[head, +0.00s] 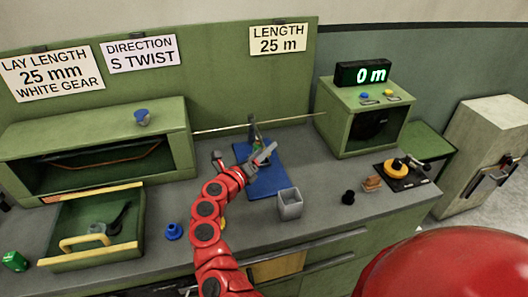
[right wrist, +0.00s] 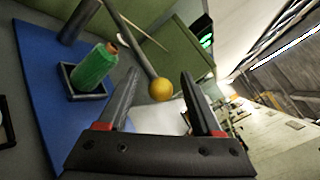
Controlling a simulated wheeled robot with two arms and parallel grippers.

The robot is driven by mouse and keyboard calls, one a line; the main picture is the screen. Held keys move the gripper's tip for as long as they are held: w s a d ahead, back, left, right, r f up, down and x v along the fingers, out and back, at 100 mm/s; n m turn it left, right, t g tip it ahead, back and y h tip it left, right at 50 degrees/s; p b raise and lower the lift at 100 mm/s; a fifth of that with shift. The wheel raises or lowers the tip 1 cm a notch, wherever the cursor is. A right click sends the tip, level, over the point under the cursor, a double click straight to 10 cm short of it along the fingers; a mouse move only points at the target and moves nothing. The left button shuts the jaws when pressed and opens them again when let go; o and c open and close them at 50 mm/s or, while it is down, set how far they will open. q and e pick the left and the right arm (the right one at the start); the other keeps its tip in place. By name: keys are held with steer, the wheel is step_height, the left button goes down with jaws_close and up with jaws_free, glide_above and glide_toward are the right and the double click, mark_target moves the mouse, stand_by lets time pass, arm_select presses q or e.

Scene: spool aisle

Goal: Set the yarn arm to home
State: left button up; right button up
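The yarn arm (right wrist: 136,45) is a thin grey rod ending in a yellow ball (right wrist: 161,89). In the right wrist view it runs down from the top toward my right gripper (right wrist: 158,84). The gripper is open, with the yellow ball between or just beyond its fingertips; I cannot tell whether they touch. In the head view my right gripper (head: 264,153) is over the blue mat (head: 267,183), close to a dark upright post (head: 252,130), and hides most of the yarn arm. My left gripper is not in view.
A green spool (right wrist: 95,67) stands in a dark square holder on the mat. A grey cup (head: 290,204) is at the mat's front right. The green cabinet (head: 345,125) carries a display reading 0 m. A green tray (head: 67,222) lies at left, a blue knob (head: 173,232) near the front.

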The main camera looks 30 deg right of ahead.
steer(key=shift+f, duration=0.1)
steer(key=shift+s+f, duration=0.1)
steer(key=shift+s, duration=0.05)
steer(key=b+v, duration=0.4)
steer(key=v, duration=1.3)
steer(key=shift+a, duration=0.2)
